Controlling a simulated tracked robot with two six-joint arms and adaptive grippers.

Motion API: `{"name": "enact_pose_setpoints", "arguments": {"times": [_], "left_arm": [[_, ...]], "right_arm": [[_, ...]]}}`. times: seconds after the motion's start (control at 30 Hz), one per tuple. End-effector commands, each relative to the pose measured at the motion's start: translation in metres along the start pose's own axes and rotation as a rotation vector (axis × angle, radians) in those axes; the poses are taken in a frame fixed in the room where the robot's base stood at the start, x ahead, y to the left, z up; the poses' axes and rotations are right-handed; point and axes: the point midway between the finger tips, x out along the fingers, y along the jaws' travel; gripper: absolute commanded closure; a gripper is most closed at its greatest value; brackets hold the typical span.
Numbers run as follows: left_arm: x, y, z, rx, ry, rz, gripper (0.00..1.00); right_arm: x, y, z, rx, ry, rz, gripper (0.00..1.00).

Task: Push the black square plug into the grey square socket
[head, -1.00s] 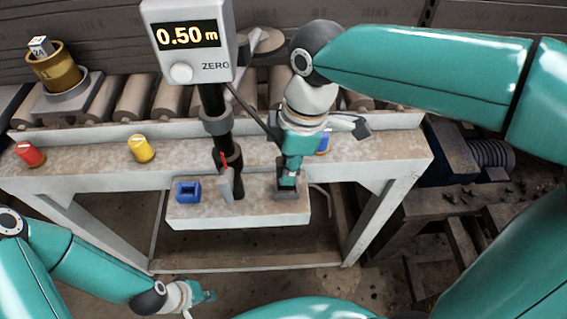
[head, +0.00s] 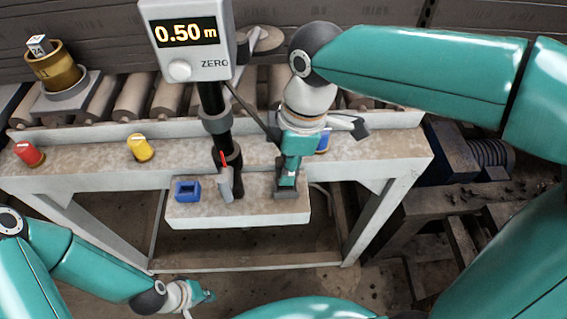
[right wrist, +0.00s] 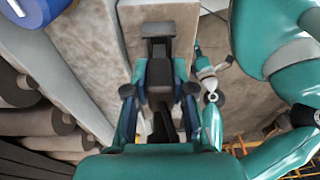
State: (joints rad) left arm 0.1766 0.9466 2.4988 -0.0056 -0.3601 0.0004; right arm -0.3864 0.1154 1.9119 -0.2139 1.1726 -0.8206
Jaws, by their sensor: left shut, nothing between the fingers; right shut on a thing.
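My right gripper (head: 287,185) points down at the right part of the low white ledge. In the right wrist view its fingers (right wrist: 160,92) are shut around the black plug (right wrist: 160,74). The grey socket (head: 279,193) sits on the ledge at the fingertips, and it also shows in the right wrist view (right wrist: 158,31) just beyond the plug. The plug is in line with the socket and close against it; how deep it sits is hidden. In the head view the fingers mostly cover the plug. My left gripper (head: 207,297) is shut and empty, low in front of the bench.
A blue socket (head: 187,191) and a grey piece with a red tip (head: 226,184) stand left on the ledge. A black post carries a display (head: 187,40) reading 0.50 m. Yellow (head: 140,147) and red (head: 29,153) knobs sit on the bench, with rollers behind.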

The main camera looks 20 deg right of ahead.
Motion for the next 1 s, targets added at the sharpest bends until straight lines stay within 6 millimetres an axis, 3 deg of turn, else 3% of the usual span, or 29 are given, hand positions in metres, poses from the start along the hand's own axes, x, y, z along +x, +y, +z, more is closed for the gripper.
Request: {"name": "enact_pose_setpoints", "arguments": {"times": [1.0], "left_arm": [[0.014, -0.005, 0.000, 0.000, 0.000, 0.000, 1.00]], "right_arm": [[0.019, 0.000, 0.003, -0.001, 0.000, 0.000, 1.00]]}}
